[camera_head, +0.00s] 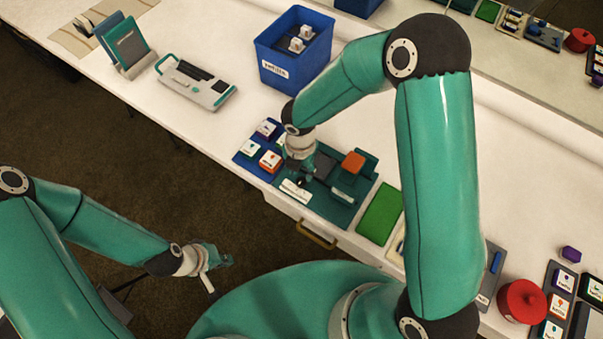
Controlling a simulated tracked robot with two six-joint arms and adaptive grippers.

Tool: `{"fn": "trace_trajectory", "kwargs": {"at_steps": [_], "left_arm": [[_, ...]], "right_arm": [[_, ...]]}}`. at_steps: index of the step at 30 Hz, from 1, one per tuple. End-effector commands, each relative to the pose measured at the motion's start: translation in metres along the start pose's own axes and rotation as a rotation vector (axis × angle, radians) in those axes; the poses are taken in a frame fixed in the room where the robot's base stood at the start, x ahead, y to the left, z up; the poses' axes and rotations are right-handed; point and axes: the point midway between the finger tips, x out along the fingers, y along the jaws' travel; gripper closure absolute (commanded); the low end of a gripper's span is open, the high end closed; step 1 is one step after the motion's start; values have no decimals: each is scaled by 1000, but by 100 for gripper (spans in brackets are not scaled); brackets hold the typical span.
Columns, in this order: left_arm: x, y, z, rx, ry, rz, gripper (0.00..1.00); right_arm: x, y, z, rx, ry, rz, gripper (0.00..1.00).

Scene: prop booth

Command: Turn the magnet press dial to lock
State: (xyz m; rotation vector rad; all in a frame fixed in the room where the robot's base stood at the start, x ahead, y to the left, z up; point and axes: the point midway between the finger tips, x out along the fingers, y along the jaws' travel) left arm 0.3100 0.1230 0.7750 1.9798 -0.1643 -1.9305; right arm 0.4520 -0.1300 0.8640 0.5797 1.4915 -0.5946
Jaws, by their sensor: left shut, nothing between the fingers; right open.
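A teal board (335,213) lies at the counter's front edge, with an orange block (353,162), a dark pad and a white label on it. It looks like the magnet press, but I cannot clearly make out its dial, which may be hidden by my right gripper. My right gripper (303,181) points down over the board's left part, open; whether it touches anything is unclear. My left gripper (226,258) is shut and empty, held low over the floor in front of the counter, well away from the board.
A blue tray (243,163) with several labelled blocks adjoins the board's left side. A blue bin (284,72) stands behind it. A white device (196,83) lies further left. A green mat (380,214) and a red round container (521,301) lie to the right. A drawer handle (316,235) projects below.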

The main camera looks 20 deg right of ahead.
Motion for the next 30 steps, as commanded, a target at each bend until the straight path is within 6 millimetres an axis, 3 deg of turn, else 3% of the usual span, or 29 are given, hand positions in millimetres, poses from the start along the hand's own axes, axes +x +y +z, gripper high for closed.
{"fn": "trace_trajectory", "kwargs": {"at_steps": [6,12,30], "left_arm": [[0,0,0,0,0,0,100],[0,0,0,0,0,0,100],[1,0,0,0,0,0,100]], "right_arm": [[-46,2,2,0,-4,6,59],[-71,2,2,-1,-3,4,59],[-77,1,1,-1,-1,2,59]]}}
